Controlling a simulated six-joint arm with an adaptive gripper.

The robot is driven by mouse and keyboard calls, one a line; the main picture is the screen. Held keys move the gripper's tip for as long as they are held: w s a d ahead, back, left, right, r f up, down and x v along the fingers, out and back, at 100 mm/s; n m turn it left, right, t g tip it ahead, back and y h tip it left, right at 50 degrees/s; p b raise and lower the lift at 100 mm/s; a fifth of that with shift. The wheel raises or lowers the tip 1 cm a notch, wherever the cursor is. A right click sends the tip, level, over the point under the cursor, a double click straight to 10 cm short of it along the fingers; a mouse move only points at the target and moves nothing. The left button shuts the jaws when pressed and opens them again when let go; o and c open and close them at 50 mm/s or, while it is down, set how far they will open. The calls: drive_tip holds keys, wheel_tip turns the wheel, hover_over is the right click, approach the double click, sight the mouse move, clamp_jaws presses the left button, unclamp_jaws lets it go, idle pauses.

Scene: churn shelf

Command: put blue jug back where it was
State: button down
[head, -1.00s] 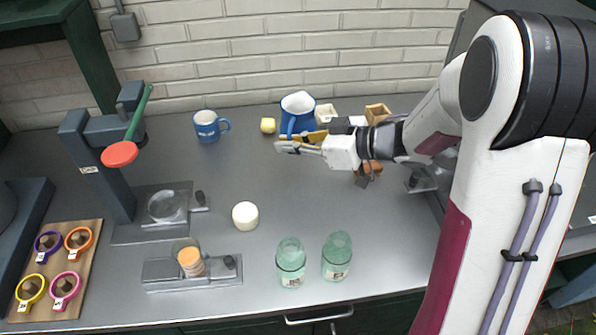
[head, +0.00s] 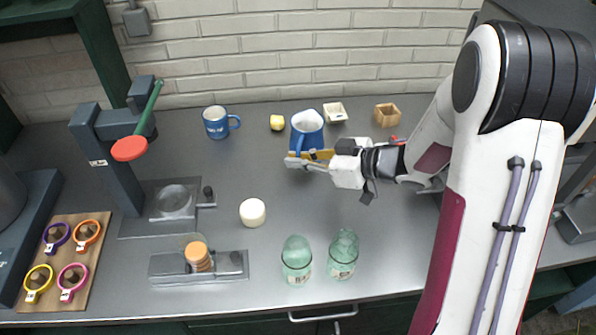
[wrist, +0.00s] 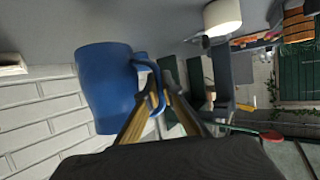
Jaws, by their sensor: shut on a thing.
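The blue jug (head: 306,128) has a white inside and stands upright toward the back middle of the counter in the head view. My gripper (head: 308,158) is shut on its handle from the near side. In the wrist view the jug (wrist: 104,88) fills the left, with its handle at the fingertips (wrist: 152,100). I cannot tell whether its base touches the counter. A separate blue mug (head: 216,122) with white lettering stands to its left.
A yellow piece (head: 277,122), a cream box (head: 334,112) and a wooden box (head: 386,114) stand near the jug. A white cylinder (head: 252,212) and two green glass jars (head: 296,261) are nearer. A grey press (head: 110,165) stands left.

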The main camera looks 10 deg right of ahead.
drive_tip(key=shift+f, duration=0.25)
drive_tip(key=shift+f, duration=1.85)
drive_tip(key=shift+f, duration=0.15)
drive_tip(key=c, duration=2.2)
unclamp_jaws()
drive_tip(key=shift+s+d+r, duration=0.2)
drive_tip(key=shift+d+r, duration=0.15)
drive_tip(key=shift+d, duration=0.1)
drive_tip(key=shift+v, duration=5.5)
